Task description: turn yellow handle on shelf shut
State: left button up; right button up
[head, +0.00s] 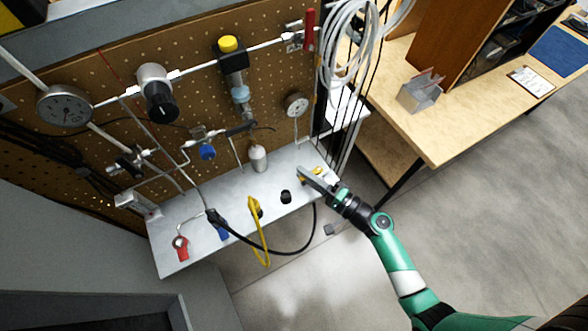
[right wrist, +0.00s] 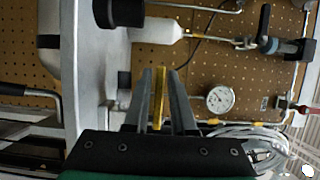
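My right gripper (head: 299,173) is over the right end of the grey shelf (head: 188,218). Bits of yellow show beside its fingers in the head view, largely covered by them. In the right wrist view, a thin yellow handle (right wrist: 158,98) stands upright in the picture between the two fingers of the right gripper (right wrist: 160,72). The fingers are close on both sides of it; whether they touch it I cannot tell. A second, longer yellow handle (head: 260,242) hangs at the shelf's front edge, further left and apart from the gripper. My left gripper is not in view.
A red handle (head: 181,250) and a blue handle (head: 221,231) sit along the shelf's front edge. A black hose (head: 262,249) loops below it. A white bottle (head: 258,158) stands at the back. Coiled cable (head: 340,50) hangs at the right, before a wooden table (head: 440,130).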

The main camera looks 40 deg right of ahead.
jog(key=shift+s, duration=0.1)
grip_shut()
